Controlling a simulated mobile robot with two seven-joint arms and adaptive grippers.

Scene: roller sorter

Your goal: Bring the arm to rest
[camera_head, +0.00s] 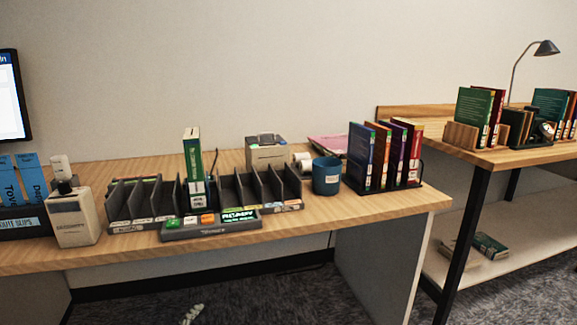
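Neither of my grippers can be made out in the head view, and no arm link is clearly visible. The roller sorter (128,222) stands on the wooden desk, a dark rack with several upright slots. A green book (194,158) stands upright in the middle of it, rising well above the dividers. In front of it is a grey panel (188,233) with green and orange buttons and a lit green display (239,215).
A white bottle (73,218) stands left of the sorter. To the right are a blue cup (326,176) and a rack of books (368,160). A small printer-like box (266,152) is behind. A second table (500,155) holds more books. A small pale shape (193,314) below the desk is unclear.

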